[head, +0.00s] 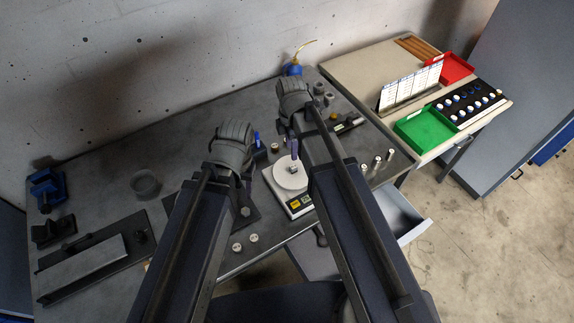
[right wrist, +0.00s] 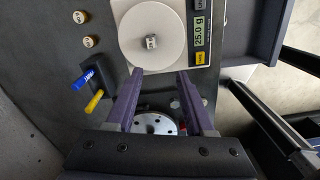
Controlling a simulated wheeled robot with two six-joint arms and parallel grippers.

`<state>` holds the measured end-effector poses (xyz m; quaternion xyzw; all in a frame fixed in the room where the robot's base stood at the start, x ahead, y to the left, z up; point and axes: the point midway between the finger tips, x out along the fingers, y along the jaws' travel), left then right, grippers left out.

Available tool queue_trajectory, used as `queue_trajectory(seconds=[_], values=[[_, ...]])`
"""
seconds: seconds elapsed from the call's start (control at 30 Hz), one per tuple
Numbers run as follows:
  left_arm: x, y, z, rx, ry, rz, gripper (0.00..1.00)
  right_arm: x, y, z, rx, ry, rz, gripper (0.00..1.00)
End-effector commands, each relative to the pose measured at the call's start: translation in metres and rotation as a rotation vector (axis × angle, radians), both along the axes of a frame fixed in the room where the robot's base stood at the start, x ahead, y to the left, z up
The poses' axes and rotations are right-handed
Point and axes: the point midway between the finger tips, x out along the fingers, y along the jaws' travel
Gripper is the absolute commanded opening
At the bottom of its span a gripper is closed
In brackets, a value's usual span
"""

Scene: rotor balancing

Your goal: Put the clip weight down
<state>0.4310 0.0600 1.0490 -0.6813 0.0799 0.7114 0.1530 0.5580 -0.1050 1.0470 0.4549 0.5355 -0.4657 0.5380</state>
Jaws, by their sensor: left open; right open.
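The clip weight (right wrist: 151,42) is a small metal block standing on the round white pan (right wrist: 133,35) of the scale, whose display reads 25.0 g. In the head view the clip weight (head: 293,169) shows on the pan just below my right gripper (head: 294,150). In the right wrist view my right gripper (right wrist: 158,72) is open, its two purple fingers apart and empty, with the weight beyond their tips and not touching them. My left gripper (head: 236,155) is to the left; its fingers are mostly hidden behind its own arm. A silver rotor disc (right wrist: 155,123) with holes lies partly behind my right gripper.
A black holder (right wrist: 103,72) with blue and yellow handles stands left of the fingers in the right wrist view. Two round weights (right wrist: 90,41) lie nearby. A side table carries a green tray (head: 426,130) and a red tray (head: 456,69). An open drawer (head: 403,213) juts out front.

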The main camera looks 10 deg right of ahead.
Motion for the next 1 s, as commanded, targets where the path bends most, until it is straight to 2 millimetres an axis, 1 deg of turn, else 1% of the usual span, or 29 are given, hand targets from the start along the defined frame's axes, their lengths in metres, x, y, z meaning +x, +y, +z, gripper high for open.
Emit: queue_trajectory(seconds=[0.03,0.2,0.4,0.5,0.6,0.7,0.8,1.0], values=[[0.0,0.0,0.0,0.0,0.0,0.0,0.53,-0.017,0.007,0.0,-0.008,0.001,-0.099,0.53],[0.0,0.0,0.0,0.0,0.0,0.0,0.53,-0.057,0.024,0.0,-0.041,-0.006,-0.522,0.53],[0.0,0.0,0.0,0.0,0.0,0.0,0.53,-0.097,0.037,0.001,-0.077,-0.033,-0.983,0.53],[0.0,0.0,0.0,0.0,0.0,0.0,0.53,-0.112,0.041,0.001,-0.089,-0.047,-1.157,0.53],[0.0,0.0,0.0,0.0,0.0,0.0,0.53,-0.121,0.043,0.001,-0.096,-0.06,-1.282,0.53],[0.0,0.0,0.0,0.0,0.0,0.0,0.53,-0.126,0.044,0.002,-0.101,-0.067,-1.356,0.53],[0.0,0.0,0.0,0.0,0.0,0.0,0.53,-0.128,0.045,0.002,-0.101,-0.071,-1.387,0.53],[0.0,0.0,0.0,0.0,0.0,0.0,0.53,-0.128,0.045,0.002,-0.101,-0.071,-1.392,0.53]])
